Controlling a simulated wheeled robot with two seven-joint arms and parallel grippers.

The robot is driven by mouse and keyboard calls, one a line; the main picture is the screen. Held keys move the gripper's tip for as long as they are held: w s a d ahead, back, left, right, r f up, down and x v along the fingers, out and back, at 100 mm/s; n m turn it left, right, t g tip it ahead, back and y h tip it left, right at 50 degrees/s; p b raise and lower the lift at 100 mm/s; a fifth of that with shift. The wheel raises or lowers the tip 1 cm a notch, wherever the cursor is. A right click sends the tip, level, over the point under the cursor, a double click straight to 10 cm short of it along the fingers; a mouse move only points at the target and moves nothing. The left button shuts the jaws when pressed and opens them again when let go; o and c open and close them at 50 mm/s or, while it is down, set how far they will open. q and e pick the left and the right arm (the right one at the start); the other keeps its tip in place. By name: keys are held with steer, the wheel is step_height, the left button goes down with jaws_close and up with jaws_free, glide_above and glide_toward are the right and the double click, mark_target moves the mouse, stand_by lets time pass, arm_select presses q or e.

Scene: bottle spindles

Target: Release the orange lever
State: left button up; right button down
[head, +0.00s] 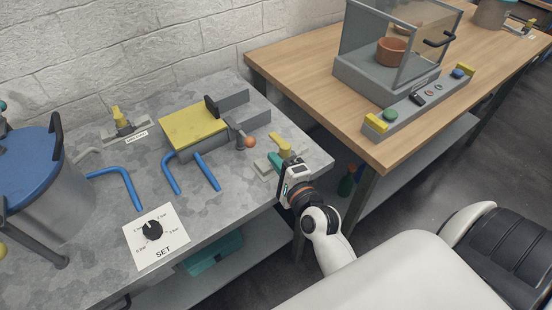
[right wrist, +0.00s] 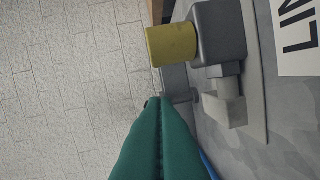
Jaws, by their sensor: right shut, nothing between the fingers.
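The orange lever is a dark arm with an orange ball end (head: 249,142), at the right side of the yellow-topped fixture (head: 193,128) on the grey bench. My right gripper (head: 274,160) is at the bench's right end, to the right of and nearer than the orange ball. Its green fingers are shut and empty, apart from the ball. A small yellow-handled fitting (head: 280,145) stands right beside the fingers; its yellow end (right wrist: 171,45) and grey body show past the shut fingers (right wrist: 155,104) in the right wrist view. The ball is not seen there. My left gripper is not in view.
Blue bent pipes (head: 207,172) and a SET dial plate (head: 155,237) lie in front of the fixture. A large blue-lidded pot (head: 30,165) stands at the left. A wooden table (head: 300,62) with a glass-sided box (head: 382,82) is at the right.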

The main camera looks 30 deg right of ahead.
glide_toward(239, 130)
steer(key=w+d, duration=0.1)
steer(key=w+d+f, duration=0.1)
steer(key=w+d, duration=0.1)
steer(key=d, duration=0.1)
steer(key=shift+f+p, duration=0.3)
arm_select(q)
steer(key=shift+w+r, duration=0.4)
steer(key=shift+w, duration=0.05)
arm_select(e)
steer(key=shift+d, duration=0.1)
